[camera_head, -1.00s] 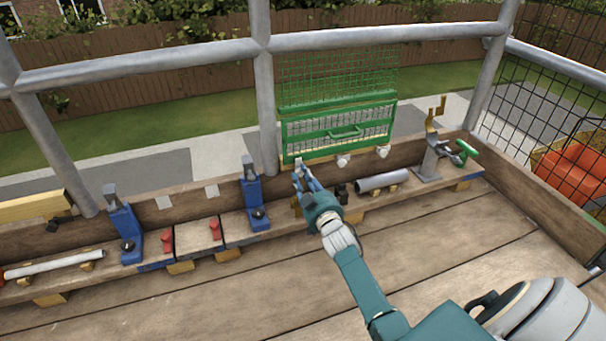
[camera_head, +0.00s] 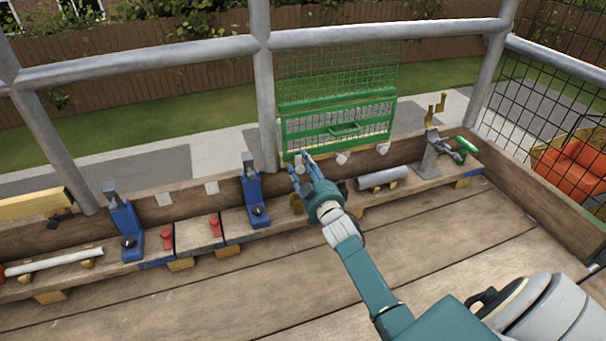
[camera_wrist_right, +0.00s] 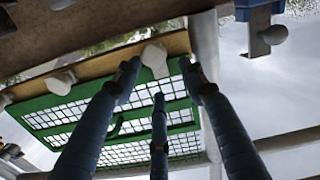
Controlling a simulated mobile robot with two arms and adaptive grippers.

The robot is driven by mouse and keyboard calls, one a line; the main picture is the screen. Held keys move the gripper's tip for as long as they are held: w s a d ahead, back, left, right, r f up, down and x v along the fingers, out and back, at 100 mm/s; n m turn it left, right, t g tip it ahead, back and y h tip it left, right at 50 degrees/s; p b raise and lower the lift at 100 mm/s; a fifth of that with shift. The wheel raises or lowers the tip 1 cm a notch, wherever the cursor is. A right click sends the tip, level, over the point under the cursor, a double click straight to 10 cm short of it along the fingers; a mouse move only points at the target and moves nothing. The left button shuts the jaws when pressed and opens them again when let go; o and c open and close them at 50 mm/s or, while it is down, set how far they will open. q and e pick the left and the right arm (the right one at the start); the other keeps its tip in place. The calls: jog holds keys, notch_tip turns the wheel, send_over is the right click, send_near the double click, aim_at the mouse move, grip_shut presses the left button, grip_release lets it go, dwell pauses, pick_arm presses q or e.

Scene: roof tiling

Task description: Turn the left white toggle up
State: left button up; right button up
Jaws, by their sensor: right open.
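The left white toggle (camera_head: 298,159) is on the wooden strip under the green mesh panel (camera_head: 335,132), partly hidden by my right gripper (camera_head: 300,166). In the right wrist view the toggle (camera_wrist_right: 155,57) shows between the two outer blue fingertips of the open right gripper (camera_wrist_right: 158,72). The fingers are spread around it, with a gap on both sides in that view; contact cannot be told. A middle toggle (camera_head: 342,158) and a right toggle (camera_head: 383,149) are on the same strip. My left gripper is out of view.
A grey pipe (camera_head: 382,178) lies on the ledge right of my gripper, before a grey clamp with a green handle (camera_head: 467,145). A blue clamp (camera_head: 254,195) stands to the left. A metal rail (camera_head: 385,36) crosses above. The plank floor (camera_head: 230,300) is clear at front left.

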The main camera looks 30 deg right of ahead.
notch_tip(320, 180, up, 7)
jog(key=shift+f, duration=0.1)
dwell(0.6)
